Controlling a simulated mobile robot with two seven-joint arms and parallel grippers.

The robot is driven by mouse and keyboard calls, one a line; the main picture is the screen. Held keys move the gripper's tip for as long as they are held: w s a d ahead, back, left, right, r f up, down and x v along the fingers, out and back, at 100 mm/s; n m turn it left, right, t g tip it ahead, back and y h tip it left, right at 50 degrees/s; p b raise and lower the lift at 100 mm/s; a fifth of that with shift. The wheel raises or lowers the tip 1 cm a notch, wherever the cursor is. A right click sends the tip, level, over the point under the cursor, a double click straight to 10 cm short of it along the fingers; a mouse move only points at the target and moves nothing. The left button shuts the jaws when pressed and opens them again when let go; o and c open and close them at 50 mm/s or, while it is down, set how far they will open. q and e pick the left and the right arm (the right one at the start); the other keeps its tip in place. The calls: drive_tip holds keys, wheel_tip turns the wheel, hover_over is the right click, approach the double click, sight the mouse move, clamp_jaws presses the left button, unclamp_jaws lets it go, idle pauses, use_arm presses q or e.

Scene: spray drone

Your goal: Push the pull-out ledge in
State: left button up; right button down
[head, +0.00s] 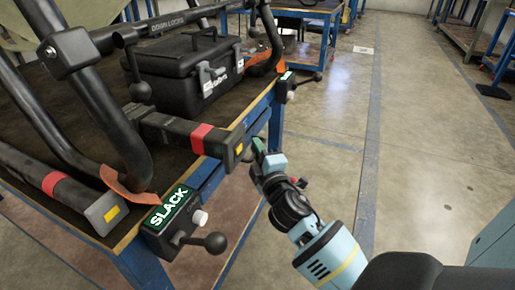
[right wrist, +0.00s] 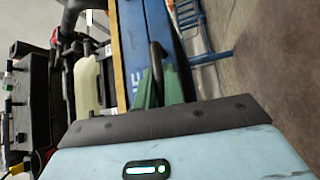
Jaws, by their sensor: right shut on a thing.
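My right gripper (head: 258,148) is at the side of the blue workbench (head: 262,108), just below its wooden top edge. In the right wrist view its green fingers (right wrist: 159,88) are shut around a black handle (right wrist: 156,55). The handle stands on a blue front (right wrist: 136,45) with white lettering, beside the wooden edge. This looks like the front of the pull-out ledge; how far out it stands I cannot tell. In the head view my gripper and the bench edge largely hide the handle. My left gripper is not in view.
On the bench are a black toolbox (head: 190,68), black drone tubes and dark arms with red bands (head: 206,139). A "SLACK" box (head: 172,212) with a black knob (head: 215,243) juts from the near corner.

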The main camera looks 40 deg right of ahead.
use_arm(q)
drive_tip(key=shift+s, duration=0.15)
use_arm(e)
drive_tip(key=shift+w+a+r, duration=0.1)
drive_tip(key=c, duration=1.5)
unclamp_jaws()
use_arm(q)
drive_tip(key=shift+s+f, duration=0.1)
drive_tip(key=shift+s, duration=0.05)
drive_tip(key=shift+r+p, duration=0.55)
use_arm(e)
drive_tip(key=v, duration=0.7)
drive_tip(key=shift+s+a, duration=0.2)
drive_tip(key=shift+s, duration=0.1)
